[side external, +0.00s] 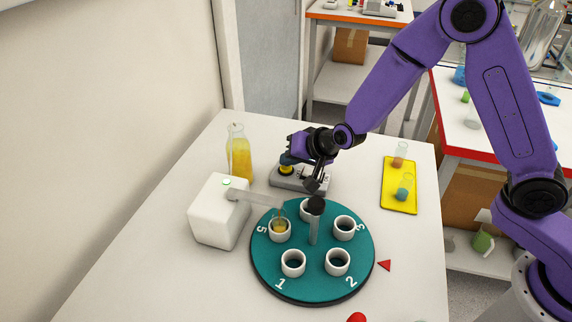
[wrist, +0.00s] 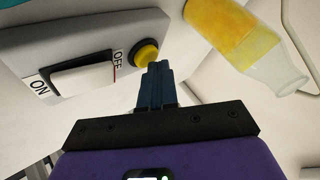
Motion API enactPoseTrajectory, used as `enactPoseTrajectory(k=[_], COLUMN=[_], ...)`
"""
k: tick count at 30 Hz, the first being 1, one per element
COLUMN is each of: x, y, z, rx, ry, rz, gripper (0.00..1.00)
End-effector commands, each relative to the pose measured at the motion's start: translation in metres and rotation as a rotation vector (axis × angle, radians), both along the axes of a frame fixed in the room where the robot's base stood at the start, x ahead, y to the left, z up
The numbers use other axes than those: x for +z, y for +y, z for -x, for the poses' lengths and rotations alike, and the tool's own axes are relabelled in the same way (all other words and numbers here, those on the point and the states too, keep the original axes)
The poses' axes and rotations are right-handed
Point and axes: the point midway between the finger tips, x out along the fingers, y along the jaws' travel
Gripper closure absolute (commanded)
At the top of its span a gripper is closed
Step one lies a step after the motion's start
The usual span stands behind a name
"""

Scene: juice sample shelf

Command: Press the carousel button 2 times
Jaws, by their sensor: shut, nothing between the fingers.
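The carousel (side external: 318,280) is a round teal disc with several white cup holders, numbers 1, 2, 3 and 5 showing, and a black-topped post in the middle. A grey control box (side external: 318,185) stands behind it, with a yellow round button (wrist: 146,52) and a white ON/OFF rocker switch (wrist: 83,78) in the wrist view. My gripper (wrist: 156,68) is shut and empty, its blue fingertips right at the button's edge; I cannot tell whether they touch it. In the side external view my gripper (side external: 286,158) points down just over the button, partly hiding it.
A white dispenser (side external: 217,210) with a green light reaches over the holder at 5, where a glass with yellow liquid (side external: 279,226) sits. A juice bottle (side external: 239,158) stands left of the control box. A yellow tray (side external: 399,202) with two vials lies right. A red triangle (side external: 384,265) marks the table.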

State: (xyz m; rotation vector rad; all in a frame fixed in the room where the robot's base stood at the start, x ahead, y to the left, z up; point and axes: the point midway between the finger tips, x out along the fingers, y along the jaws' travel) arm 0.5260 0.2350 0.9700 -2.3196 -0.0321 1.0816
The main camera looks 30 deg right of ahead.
Motion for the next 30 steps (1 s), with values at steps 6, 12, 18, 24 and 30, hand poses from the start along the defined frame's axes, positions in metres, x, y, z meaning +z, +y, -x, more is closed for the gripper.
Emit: enactPoseTrajectory(k=[6, 12, 18, 24, 30], x=[0.001, 0.010, 0.018, 0.018, 0.023], y=[0.000, 0.001, 0.000, 0.000, 0.000], z=[0.001, 0.001, 0.001, 0.001, 0.001], rx=[0.001, 0.002, 0.000, 0.000, 0.001], ry=[0.002, 0.001, 0.001, 0.003, 0.000], rz=[0.001, 0.000, 0.000, 0.001, 0.001], gripper=[1.00, 1.00, 1.00, 1.00, 1.00])
